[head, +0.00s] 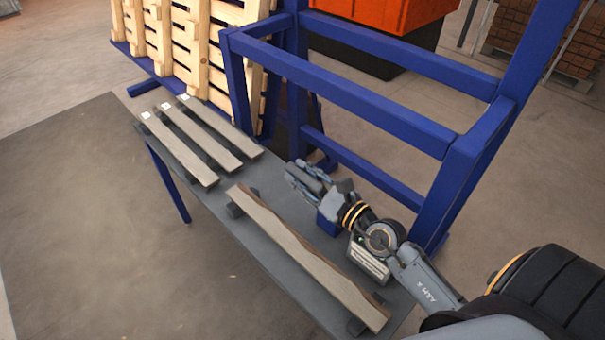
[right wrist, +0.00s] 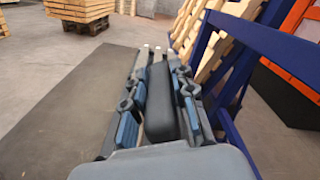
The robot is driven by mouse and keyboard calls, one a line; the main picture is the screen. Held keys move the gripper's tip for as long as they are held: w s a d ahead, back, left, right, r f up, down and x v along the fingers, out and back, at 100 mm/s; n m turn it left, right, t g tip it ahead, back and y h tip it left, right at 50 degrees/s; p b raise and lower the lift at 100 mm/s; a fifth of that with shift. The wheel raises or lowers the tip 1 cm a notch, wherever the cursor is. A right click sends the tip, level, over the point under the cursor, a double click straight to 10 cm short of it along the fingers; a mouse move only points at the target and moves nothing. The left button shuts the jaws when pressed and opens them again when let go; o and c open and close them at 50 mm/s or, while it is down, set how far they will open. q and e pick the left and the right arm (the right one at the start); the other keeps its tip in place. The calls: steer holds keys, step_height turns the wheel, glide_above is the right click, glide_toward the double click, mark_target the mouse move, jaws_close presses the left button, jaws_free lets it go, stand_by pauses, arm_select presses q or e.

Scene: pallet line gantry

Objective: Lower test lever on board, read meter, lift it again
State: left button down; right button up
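A long brown board (head: 300,258) lies on dark supports on the grey table (head: 225,225). A blue block (head: 328,227) stands below my wrist. A pale-faced box (head: 368,262), possibly the meter, is partly hidden by my arm; no reading is legible. My left gripper is out of view.
Several narrower boards with white end tags (head: 190,140) lie at the table's far end. A blue frame (head: 350,75) stands along the right, with wooden pallets (head: 190,45) behind the far end. Open floor (head: 80,220) is at left.

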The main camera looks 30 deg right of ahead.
mark_target(323, 192)
steer(key=o, duration=0.3)
steer(key=v, duration=1.1)
steer(key=shift+d+f, duration=0.1)
steer(key=shift+s+d, duration=0.1)
steer(key=shift+s, duration=0.35)
